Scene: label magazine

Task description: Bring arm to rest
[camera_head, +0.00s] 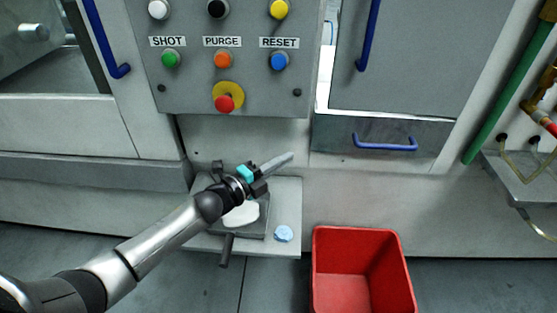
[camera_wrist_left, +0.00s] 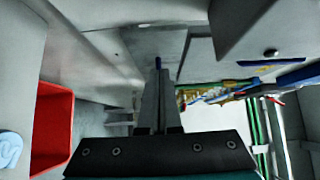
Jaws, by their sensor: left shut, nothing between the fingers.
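My left arm (camera_head: 135,265) reaches in from the lower left in the head view. Its gripper (camera_head: 289,157) is shut and empty, with its fingers pointing right and up above a small grey shelf below the button panel. In the left wrist view the two fingers (camera_wrist_left: 159,72) lie together with nothing between them. My right arm and gripper are in neither view.
The button panel (camera_head: 190,85) is behind the gripper. The shelf (camera_head: 288,196) holds a white item (camera_head: 242,214), partly covered by my arm, and a pale blue disc (camera_head: 283,233). A red bin (camera_head: 322,260) stands on the floor, right of the shelf. A drawer with a blue handle (camera_head: 385,146) is above it.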

